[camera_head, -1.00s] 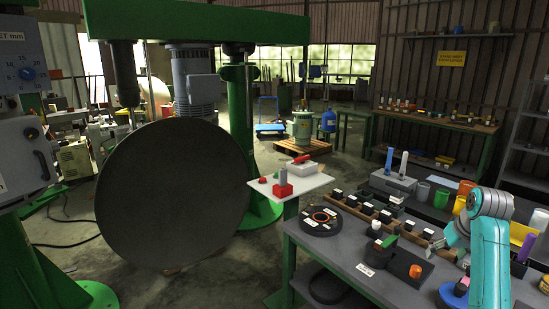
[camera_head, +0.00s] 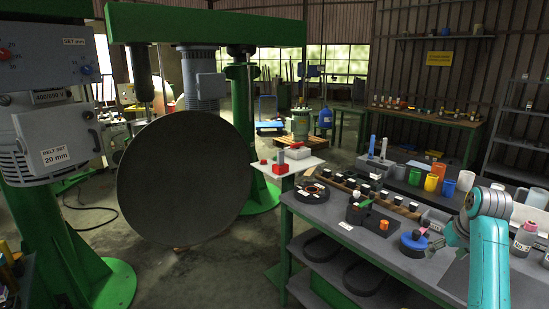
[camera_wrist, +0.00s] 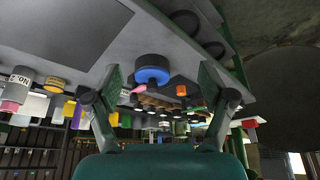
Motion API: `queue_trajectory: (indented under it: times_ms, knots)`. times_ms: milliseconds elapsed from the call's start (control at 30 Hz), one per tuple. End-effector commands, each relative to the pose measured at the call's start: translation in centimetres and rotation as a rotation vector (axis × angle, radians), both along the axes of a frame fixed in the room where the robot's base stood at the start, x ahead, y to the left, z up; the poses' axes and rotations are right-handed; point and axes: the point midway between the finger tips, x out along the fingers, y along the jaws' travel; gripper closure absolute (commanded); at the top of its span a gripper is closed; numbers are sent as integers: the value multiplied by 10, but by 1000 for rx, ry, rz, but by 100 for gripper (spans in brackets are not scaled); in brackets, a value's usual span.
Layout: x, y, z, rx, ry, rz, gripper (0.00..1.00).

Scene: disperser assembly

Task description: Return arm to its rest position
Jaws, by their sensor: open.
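My teal arm rises at the right edge of the head view, bent at its grey upper joint. I cannot tell how high my gripper is above the bench.
A black block with an orange knob (camera_head: 384,225) and a wooden rack (camera_head: 370,194) stand on the bench. Coloured cups (camera_head: 432,182) stand behind. A large dark disc (camera_head: 185,180) on a green machine fills the left middle. Open floor (camera_head: 215,270) lies left of the bench.

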Motion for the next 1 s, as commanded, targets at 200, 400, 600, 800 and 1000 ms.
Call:
queue_trajectory:
  times_ms: [200, 400, 600, 800, 1000]
  knots:
    - [0, 5, -14, -2, -10, 0, 18]
    - [-2, 13, -38, -6, -26, -1, 18]
    - [-6, 26, -71, -12, -53, -2, 18]
    - [-17, 47, -120, -21, -93, -5, 18]
    - [-44, 81, -189, -36, -159, -7, 18]
